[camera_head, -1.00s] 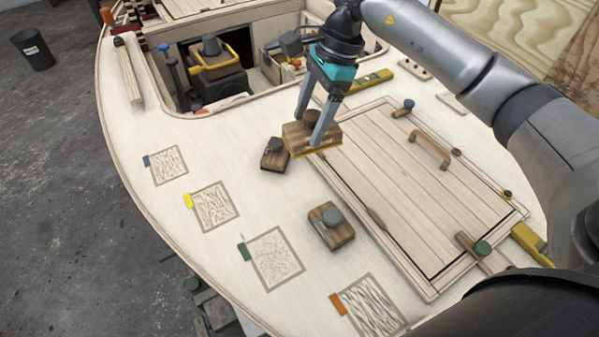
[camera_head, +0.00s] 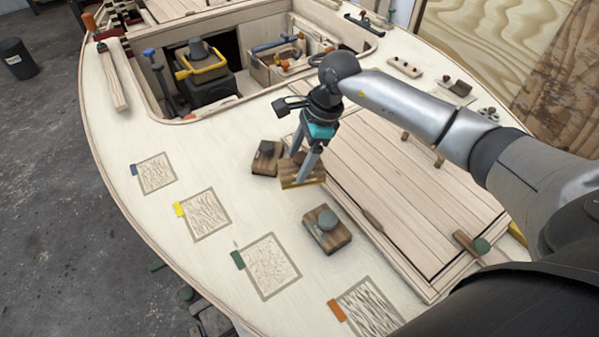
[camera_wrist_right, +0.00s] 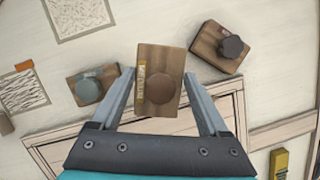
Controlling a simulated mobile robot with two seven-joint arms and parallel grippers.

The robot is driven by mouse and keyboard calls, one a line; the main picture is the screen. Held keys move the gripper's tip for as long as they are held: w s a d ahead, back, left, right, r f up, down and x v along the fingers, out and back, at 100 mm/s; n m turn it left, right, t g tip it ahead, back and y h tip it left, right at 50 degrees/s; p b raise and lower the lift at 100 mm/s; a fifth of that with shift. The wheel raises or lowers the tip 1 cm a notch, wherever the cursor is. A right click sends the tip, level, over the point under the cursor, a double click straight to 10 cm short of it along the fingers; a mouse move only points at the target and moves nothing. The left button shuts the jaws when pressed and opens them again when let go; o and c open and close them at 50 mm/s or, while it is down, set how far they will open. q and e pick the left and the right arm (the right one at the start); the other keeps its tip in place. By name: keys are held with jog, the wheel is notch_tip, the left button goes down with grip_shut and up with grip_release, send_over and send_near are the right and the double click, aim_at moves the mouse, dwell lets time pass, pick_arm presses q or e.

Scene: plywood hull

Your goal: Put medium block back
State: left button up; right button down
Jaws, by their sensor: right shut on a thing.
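My right gripper (camera_head: 303,176) is shut on a wooden block (camera_head: 290,172) with a brown knob and a yellow band. In the right wrist view this block (camera_wrist_right: 158,80) sits between the two fingers. I cannot tell whether it touches the deck. A smaller block with a dark knob (camera_head: 266,158) is close behind it to the left. A block with a grey-green knob (camera_head: 327,230) lies nearer to me. Textured squares line the left deck: blue-tagged (camera_head: 156,174), yellow-tagged (camera_head: 205,214), green-tagged (camera_head: 268,266) and orange-tagged (camera_head: 368,308). My left gripper is not in view.
A raised plank hatch (camera_head: 400,190) lies right of the blocks, partly under my right arm. An open cockpit well (camera_head: 215,75) with tools is behind. A wooden-handled tool (camera_head: 112,80) lies at the far left. The deck between blocks and squares is clear.

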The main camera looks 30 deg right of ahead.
jog(key=shift+f+b, duration=0.3)
jog(key=shift+f, duration=1.95)
jog(key=shift+f+b, duration=0.45)
grip_release()
jog(key=shift+r+p, duration=0.4)
jog(key=shift+p, duration=0.05)
jog(key=p+v, duration=0.1)
jog(key=v, duration=1.1)
jog(key=shift+r, duration=0.1)
